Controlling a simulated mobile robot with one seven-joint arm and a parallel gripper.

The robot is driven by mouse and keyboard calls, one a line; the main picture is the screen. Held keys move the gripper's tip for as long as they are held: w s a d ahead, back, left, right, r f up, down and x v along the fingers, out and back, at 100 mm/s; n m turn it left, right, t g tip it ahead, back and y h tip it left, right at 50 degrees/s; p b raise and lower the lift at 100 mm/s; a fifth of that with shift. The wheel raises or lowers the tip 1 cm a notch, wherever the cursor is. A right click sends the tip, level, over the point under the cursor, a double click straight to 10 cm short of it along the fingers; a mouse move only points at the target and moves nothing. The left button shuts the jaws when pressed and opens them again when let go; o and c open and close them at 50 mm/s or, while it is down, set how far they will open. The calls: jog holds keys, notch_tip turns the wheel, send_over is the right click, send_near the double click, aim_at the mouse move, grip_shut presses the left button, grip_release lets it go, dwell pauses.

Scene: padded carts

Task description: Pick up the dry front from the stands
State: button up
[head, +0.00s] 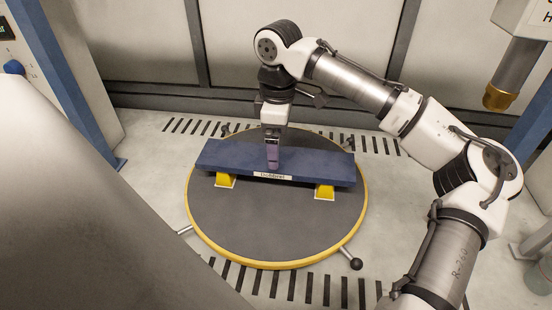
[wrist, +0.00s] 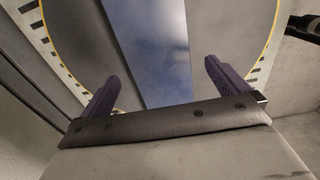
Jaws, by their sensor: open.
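The dry front is a long, dark blue panel (head: 220,157) with a small white label on its near edge. It lies level across two yellow stands (head: 225,180), (head: 324,191), whose tops it hides. My gripper (head: 273,163) points down at the middle of the panel; one purple finger shows in front of it in the head view. In the wrist view my gripper (wrist: 165,85) is open, with a finger on each side of the panel (wrist: 150,50) and a gap visible on both sides. The fingers do not appear closed on it.
The stands rest on a round grey turntable (head: 270,235) with a yellow rim and black-knobbed handles (head: 356,264). Slotted floor vents surround it. A large pale rounded body fills the lower left, and a brass-tipped cylinder (head: 498,97) hangs at the upper right.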

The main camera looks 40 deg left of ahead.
jog(key=shift+w+f+p, duration=0.15)
jog(key=shift+f+p, duration=0.2)
jog(key=shift+f, duration=2)
jog(key=c, duration=1.2)
jog(key=shift+o, duration=0.2)
jog(key=shift+r, duration=0.2)
